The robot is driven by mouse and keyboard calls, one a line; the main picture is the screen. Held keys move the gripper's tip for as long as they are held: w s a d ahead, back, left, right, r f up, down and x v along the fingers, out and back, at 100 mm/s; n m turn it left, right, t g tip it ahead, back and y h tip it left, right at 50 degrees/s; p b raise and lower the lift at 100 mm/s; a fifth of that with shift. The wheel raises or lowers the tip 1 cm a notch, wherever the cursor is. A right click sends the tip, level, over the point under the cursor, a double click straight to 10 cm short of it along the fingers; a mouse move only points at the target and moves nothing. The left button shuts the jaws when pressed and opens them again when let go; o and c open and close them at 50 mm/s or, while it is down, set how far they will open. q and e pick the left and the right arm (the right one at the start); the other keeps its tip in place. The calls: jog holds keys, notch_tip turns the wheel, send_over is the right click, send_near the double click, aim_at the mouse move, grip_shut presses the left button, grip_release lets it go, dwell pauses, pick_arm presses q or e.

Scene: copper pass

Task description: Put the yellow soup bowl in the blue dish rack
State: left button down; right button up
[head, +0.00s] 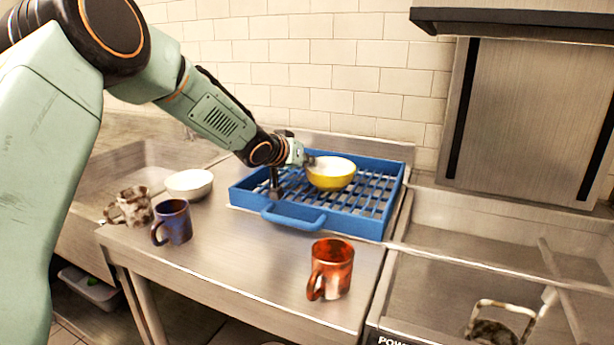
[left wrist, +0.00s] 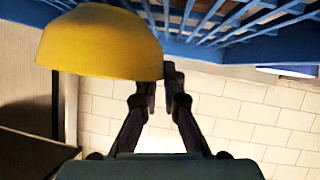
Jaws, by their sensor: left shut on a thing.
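The yellow soup bowl (head: 331,178), pale inside, is upright over the slatted floor of the blue dish rack (head: 296,219). I cannot tell whether its base touches the slats. My left gripper (head: 305,161) reaches in from the left and is shut on the bowl's left rim. In the left wrist view the bowl (left wrist: 98,42) is at the upper left by the fingertips (left wrist: 160,72), and the rack's slats (left wrist: 225,22) run across the top. My right gripper is not in view.
A white bowl (head: 189,184), a brown-and-white mug (head: 133,206) and a blue mug (head: 174,222) stand left of the rack. A reddish-orange mug (head: 331,268) stands in front of it. Sinks lie at both sides, and a tiled wall (head: 330,77) is behind.

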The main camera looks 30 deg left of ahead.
pick_arm(q)
jog(key=shift+d+f+b, duration=0.45)
jog(key=shift+d+f, duration=0.15)
jog(key=shift+f, duration=0.35)
jog(key=shift+w+a+f, duration=0.1)
jog(key=shift+a, duration=0.2)
jog(key=c, duration=1.9)
grip_release()
jog(key=shift+a+f, duration=0.1)
jog(key=shift+a, duration=0.05)
jog(key=shift+o, duration=2)
jog(key=shift+d+r, duration=0.2)
jog(key=shift+d, duration=0.15)
jog(key=shift+a+f, duration=0.1)
jog(key=shift+a, duration=0.15)
jog(key=shift+s+a, duration=0.1)
jog(key=shift+s, duration=0.15)
jog(key=b+v, duration=0.1)
jog(key=v, duration=0.5)
jog(key=shift+s, duration=0.1)
jog(key=shift+r+p+v, duration=0.25)
jog(key=shift+p+v, duration=1)
jog(key=shift+v, duration=1.55)
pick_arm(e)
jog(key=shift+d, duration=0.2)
